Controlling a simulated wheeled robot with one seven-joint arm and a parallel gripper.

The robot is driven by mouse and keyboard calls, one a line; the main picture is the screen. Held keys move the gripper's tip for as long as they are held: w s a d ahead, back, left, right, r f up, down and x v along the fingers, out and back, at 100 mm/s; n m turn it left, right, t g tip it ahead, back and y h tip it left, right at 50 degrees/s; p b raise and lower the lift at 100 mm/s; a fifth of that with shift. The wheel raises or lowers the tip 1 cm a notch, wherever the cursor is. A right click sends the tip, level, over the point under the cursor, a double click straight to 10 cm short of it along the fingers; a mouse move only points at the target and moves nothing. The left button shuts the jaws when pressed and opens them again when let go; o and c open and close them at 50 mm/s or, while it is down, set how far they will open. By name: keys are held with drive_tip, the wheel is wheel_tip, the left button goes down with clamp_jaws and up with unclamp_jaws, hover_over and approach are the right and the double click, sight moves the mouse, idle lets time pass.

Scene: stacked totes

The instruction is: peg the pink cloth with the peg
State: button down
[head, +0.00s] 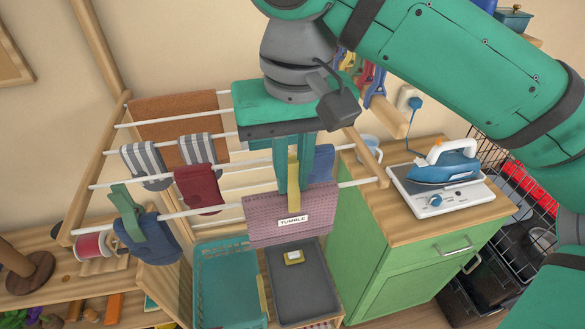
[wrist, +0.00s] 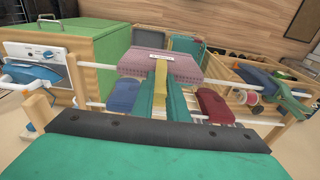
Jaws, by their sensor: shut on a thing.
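The pink cloth (head: 258,228) hangs folded over the front rail of the drying rack, with a white "TUMBLE" label on its front. It also shows in the wrist view (wrist: 136,62). My gripper (head: 302,178) is above the cloth's right half, pointing down. It is shut on a yellow peg (head: 293,172), which also shows between the fingers in the wrist view (wrist: 160,76). The peg's lower end overlaps the cloth's top edge at the rail. I cannot tell whether its jaws straddle the cloth, because my fingers hide part of it.
A blue cloth (head: 150,240) with a green peg (head: 127,212) hangs at the front left. Maroon (head: 199,187) and striped socks hang behind. A teal basket (head: 226,262) and grey tray (head: 318,285) stand below. A green cabinet with an iron (head: 445,168) stands right.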

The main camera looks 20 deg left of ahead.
drive_tip(key=c, duration=1.7)
unclamp_jaws()
drive_tip(key=shift+o, duration=0.2)
drive_tip(key=shift+a, duration=0.1)
wheel_tip(320, 180, up, 11)
drive_tip(key=s, duration=0.1)
drive_tip(key=shift+d, duration=0.35)
